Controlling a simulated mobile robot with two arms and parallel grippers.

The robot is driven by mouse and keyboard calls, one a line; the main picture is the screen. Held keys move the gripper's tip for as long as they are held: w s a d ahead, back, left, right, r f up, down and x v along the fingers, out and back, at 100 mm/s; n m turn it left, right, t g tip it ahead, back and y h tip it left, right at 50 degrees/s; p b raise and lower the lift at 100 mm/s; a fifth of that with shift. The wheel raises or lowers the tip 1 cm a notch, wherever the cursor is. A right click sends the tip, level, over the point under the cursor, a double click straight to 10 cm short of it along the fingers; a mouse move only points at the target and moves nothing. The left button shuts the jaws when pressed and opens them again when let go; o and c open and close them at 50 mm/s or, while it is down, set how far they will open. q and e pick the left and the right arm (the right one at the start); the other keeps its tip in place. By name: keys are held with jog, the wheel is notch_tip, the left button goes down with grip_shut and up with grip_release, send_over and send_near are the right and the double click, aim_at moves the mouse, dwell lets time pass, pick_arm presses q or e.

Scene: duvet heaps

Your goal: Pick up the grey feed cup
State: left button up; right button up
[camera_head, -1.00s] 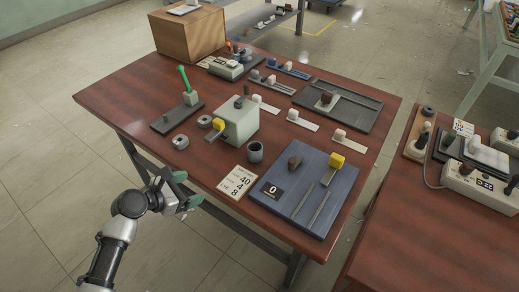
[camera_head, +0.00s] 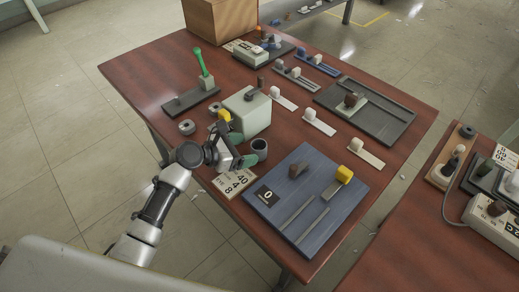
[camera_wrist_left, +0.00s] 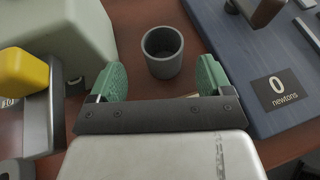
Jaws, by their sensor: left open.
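The grey feed cup (camera_head: 260,147) stands upright on the red-brown table, between the pale green box and the blue board. It also shows in the left wrist view (camera_wrist_left: 162,53), with its open top facing up and its inside looking empty. My left gripper (camera_head: 248,147) is at the cup's near left side in the head view. In the left wrist view its two green-padded fingers (camera_wrist_left: 158,82) are spread apart, with the cup ahead of the gap between them. Nothing is held. My right gripper is not in view.
The pale green box (camera_head: 249,108) with a yellow-knobbed lever stands close behind and left of the cup. The blue board (camera_head: 292,222) marked "0 newtons" lies close on the right. A number card (camera_head: 238,183) lies in front of the cup, partly under my gripper.

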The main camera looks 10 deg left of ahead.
aim_at(260, 147)
pick_arm(q)
jog(key=x, duration=0.5)
jog(key=shift+w+d+r, duration=0.1)
jog(key=shift+d+r, duration=0.05)
jog(key=shift+d, duration=0.15)
jog(key=c, duration=1)
